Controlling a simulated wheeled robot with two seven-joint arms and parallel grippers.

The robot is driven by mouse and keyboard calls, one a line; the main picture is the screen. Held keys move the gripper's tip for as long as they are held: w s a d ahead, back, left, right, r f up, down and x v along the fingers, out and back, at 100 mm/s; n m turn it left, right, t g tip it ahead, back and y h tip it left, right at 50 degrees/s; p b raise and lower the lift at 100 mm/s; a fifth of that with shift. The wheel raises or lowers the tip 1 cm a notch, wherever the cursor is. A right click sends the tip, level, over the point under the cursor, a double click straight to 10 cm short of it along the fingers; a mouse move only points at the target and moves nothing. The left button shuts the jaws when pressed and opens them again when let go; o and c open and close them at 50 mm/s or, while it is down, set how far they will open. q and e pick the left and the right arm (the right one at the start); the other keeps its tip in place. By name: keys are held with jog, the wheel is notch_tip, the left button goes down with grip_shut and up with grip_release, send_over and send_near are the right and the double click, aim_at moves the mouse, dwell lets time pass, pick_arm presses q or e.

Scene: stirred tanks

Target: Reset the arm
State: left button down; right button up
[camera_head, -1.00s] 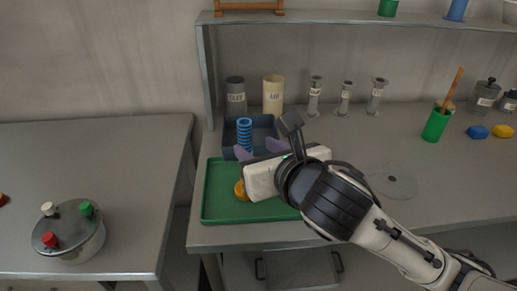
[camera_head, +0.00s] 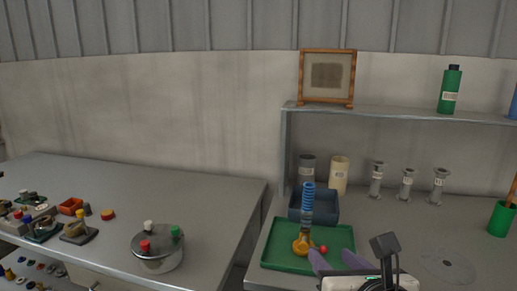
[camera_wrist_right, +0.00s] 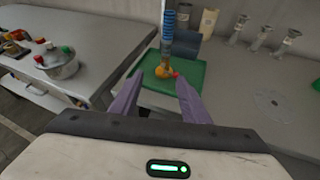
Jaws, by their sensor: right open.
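My right gripper (camera_head: 337,262) shows at the bottom of the head view, its two purple fingers spread with nothing between them. In the right wrist view it is also open and empty (camera_wrist_right: 159,80), pointing toward the green tray (camera_wrist_right: 196,83). The green tray (camera_head: 280,258) lies on the right-hand table in the head view. An amber flask-like piece (camera_head: 303,244) stands on it with a ribbed blue column (camera_head: 308,200) upright above it. A small red ball (camera_head: 323,249) is beside the amber piece. The gripper is in front of the tray, apart from these. My left gripper is not in view.
A dark blue bin (camera_head: 326,206) is behind the tray, near a grey canister (camera_head: 306,168) and a cream canister (camera_head: 339,176). A lidded steel pot (camera_head: 157,252) stands on the left table. A shelf (camera_head: 400,114) spans the back. A flat grey disc (camera_head: 447,266) lies at right.

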notch_tip(320, 180, down, 20)
jog(key=s+a+m+g+y, duration=0.2)
jog(key=m+g, duration=0.1)
jog(key=m, duration=1.2)
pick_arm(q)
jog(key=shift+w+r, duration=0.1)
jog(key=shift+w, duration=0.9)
pick_arm(e)
jog(key=s+d+f+m+g, duration=0.1)
jog(key=s+d+f+m, duration=0.1)
jog(key=s+f+m, duration=0.6)
jog(key=s+d+f+m, duration=0.3)
jog(key=s+f+m, duration=0.5)
jog(key=f+m, duration=0.2)
jog(key=shift+s+g+h, duration=0.4)
jog(key=shift+f, duration=0.1)
